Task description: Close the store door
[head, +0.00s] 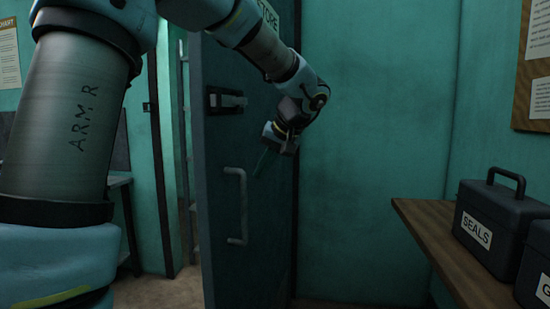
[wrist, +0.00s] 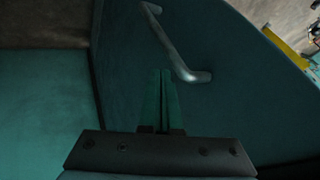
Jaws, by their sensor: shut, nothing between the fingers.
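The store door (head: 222,150) stands open in the head view, its dark face turned partly towards me, with the lettering STORE near its top partly hidden by my arm. A pale D-shaped pull handle (head: 241,205) is on its face, below a latch (head: 226,100). My gripper (head: 261,164) is in front of the door, to the right of the handle. In the wrist view, its two green fingers (wrist: 161,98) are shut together and empty. The handle (wrist: 172,45) lies beyond their tips, up and right. I cannot tell whether the fingers touch the door.
A wooden shelf (head: 420,222) at the right holds a black case labelled SEALS (head: 491,228) and part of another case. A teal wall (head: 375,140) stands right of the door. A doorway gap with a ladder (head: 188,150) shows at the left.

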